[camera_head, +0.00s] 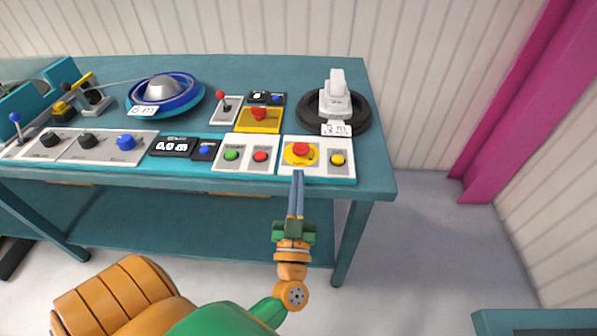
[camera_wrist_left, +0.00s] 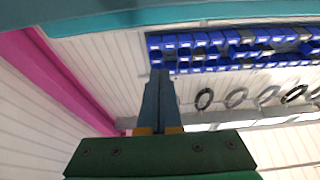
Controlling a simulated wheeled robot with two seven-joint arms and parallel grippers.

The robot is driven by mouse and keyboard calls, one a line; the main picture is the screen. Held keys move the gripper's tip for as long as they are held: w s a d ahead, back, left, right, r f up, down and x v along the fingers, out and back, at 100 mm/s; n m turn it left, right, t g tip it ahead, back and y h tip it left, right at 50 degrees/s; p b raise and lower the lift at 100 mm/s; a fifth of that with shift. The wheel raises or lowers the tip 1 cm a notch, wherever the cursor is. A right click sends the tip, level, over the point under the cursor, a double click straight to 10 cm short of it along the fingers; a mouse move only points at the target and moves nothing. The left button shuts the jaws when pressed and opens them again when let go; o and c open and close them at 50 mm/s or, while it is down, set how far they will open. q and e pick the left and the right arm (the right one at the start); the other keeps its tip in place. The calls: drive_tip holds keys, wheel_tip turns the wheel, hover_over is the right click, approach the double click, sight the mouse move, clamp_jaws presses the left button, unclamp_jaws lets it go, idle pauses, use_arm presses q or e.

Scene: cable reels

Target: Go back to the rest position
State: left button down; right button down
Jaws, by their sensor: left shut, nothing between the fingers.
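My left gripper (camera_head: 297,182) is shut and empty in the head view. Its fingertips show just in front of the table's front edge, below the red mushroom button (camera_head: 300,149) on its yellow base. From this view I cannot tell whether they touch the panel. In the left wrist view my left gripper (camera_wrist_left: 159,78) shows its two fingers pressed together, with nothing between them. My right gripper is not in view.
The teal table (camera_head: 230,68) carries a blue cable reel (camera_head: 180,102), a black reel (camera_head: 360,112) with a white piece, and several buttons, knobs and levers. A pink post (camera_head: 505,110) stands right. Grey floor (camera_head: 435,240) is clear. Blue bins (camera_wrist_left: 240,50) hang on a wall.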

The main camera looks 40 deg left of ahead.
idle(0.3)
use_arm(q)
drive_tip(key=w+d+f+m+h+p, duration=0.2)
drive_tip(key=d+f+m+h, duration=0.4)
drive_tip(key=f+h, duration=0.25)
drive_tip(key=s+d+f+m+g+h+p, duration=0.15)
drive_tip(key=s+f+g, duration=0.25)
drive_tip(key=f, duration=0.4)
drive_tip(key=s+d+f+m+g+h+p, duration=0.1)
drive_tip(key=s+d+f+g+h, duration=0.2)
drive_tip(key=f, duration=0.6)
drive_tip(key=s+a+f+g, duration=0.1)
drive_tip(key=s+f+g, duration=0.2)
drive_tip(key=s, duration=0.5)
drive_tip(key=s+a+f+g+y+p, duration=0.1)
drive_tip(key=s+f+g, duration=0.3)
drive_tip(key=s, duration=0.4)
drive_tip(key=s+a+f+g+p, duration=0.1)
drive_tip(key=s+a+f+g, duration=0.2)
drive_tip(key=s, duration=0.6)
drive_tip(key=shift+a+f+g+y, duration=0.2)
drive_tip(key=shift+f+g+y, duration=0.15)
drive_tip(key=shift+f, duration=0.35)
